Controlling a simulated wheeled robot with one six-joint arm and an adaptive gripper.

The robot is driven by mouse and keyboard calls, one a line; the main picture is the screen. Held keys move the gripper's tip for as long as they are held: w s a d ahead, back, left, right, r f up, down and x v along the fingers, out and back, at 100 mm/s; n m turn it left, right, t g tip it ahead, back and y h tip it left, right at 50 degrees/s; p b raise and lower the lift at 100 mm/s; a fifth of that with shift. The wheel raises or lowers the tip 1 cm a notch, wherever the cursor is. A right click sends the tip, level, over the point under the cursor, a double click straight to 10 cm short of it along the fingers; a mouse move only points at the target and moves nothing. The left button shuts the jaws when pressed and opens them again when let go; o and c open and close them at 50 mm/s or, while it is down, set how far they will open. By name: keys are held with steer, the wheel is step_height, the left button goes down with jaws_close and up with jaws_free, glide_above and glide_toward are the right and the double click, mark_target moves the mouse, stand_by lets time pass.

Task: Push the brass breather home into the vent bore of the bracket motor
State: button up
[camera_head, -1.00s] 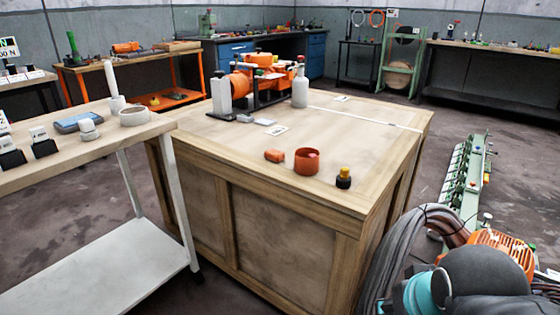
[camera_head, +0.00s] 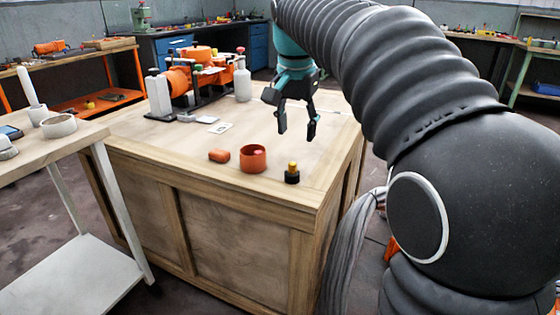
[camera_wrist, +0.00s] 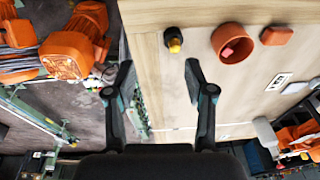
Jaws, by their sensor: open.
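A small part with a brass-yellow top and a black base (camera_head: 292,173), likely the breather, stands upright near the front right corner of the wooden crate table (camera_head: 230,190). It also shows in the wrist view (camera_wrist: 173,40). My gripper (camera_head: 297,130) is open and empty above the table, apart from the part; in the wrist view the fingers (camera_wrist: 158,78) are spread with nothing between them. An orange motor rig (camera_head: 185,85) stands at the table's back left. I cannot tell which motor is the bracket motor, and no vent bore can be made out.
An orange cup (camera_head: 253,158) and an orange block (camera_head: 219,156) lie left of the brass-topped part. A side bench (camera_head: 60,140) is at left. The table's middle is mostly clear.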

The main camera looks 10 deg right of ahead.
steer(key=m, duration=0.2)
glide_toward(292, 163)
steer(key=shift+g, duration=0.4)
steer(key=f+b, duration=0.1)
steer(key=f, duration=0.2)
steer(key=w+f+b, duration=0.1)
steer(key=f, duration=0.5)
steer(key=shift+w+d+f+b, duration=0.25)
steer(key=shift+d+f+b, duration=0.15)
jaws_close()
